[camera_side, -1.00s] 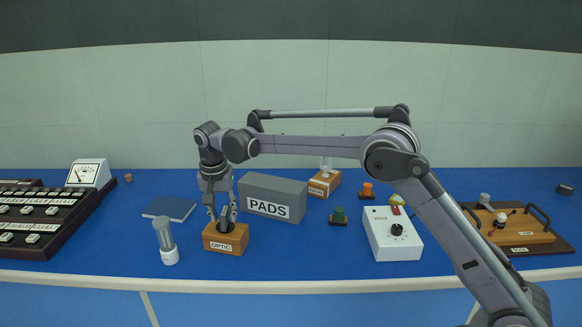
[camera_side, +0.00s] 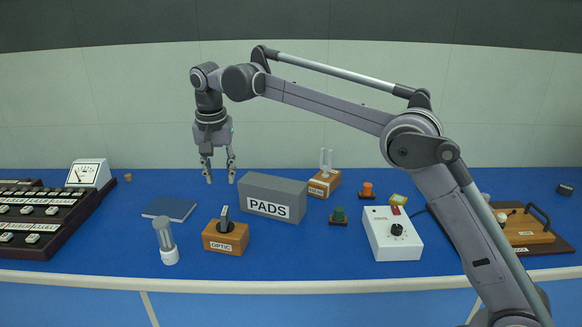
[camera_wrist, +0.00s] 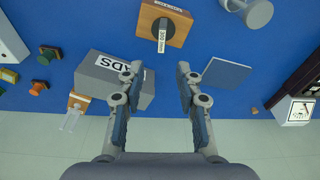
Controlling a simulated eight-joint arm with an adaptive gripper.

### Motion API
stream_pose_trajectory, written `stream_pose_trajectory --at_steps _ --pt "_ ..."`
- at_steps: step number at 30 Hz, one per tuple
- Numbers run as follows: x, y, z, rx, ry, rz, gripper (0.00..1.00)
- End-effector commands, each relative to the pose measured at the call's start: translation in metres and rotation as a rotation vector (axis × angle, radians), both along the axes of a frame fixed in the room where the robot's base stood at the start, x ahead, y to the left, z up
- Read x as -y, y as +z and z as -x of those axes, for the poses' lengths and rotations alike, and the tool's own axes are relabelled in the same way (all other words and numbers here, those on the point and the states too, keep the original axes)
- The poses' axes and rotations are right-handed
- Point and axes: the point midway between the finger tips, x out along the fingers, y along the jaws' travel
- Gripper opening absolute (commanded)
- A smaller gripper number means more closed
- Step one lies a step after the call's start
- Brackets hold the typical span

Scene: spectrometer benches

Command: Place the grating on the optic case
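A grey PADS box (camera_side: 272,197) stands just right of the case. A white box with a knob (camera_side: 392,235) stands farther right. The air around my gripper is free.

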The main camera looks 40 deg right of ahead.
Motion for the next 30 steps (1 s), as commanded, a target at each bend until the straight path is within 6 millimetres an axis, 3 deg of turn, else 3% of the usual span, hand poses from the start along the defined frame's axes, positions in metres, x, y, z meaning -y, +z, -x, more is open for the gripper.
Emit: stream_pose_trajectory --at_steps 9,16,23,30 --pt "0.036 0.032 0.064 0.103 0.194 -0.011 0.35" --pt "0.059 0.033 0.125 0.189 0.341 0.007 0.35" --pt "0.077 0.012 0.191 0.276 0.480 0.045 0.35" --pt "0.091 -0.031 0.258 0.364 0.616 0.107 0.35"
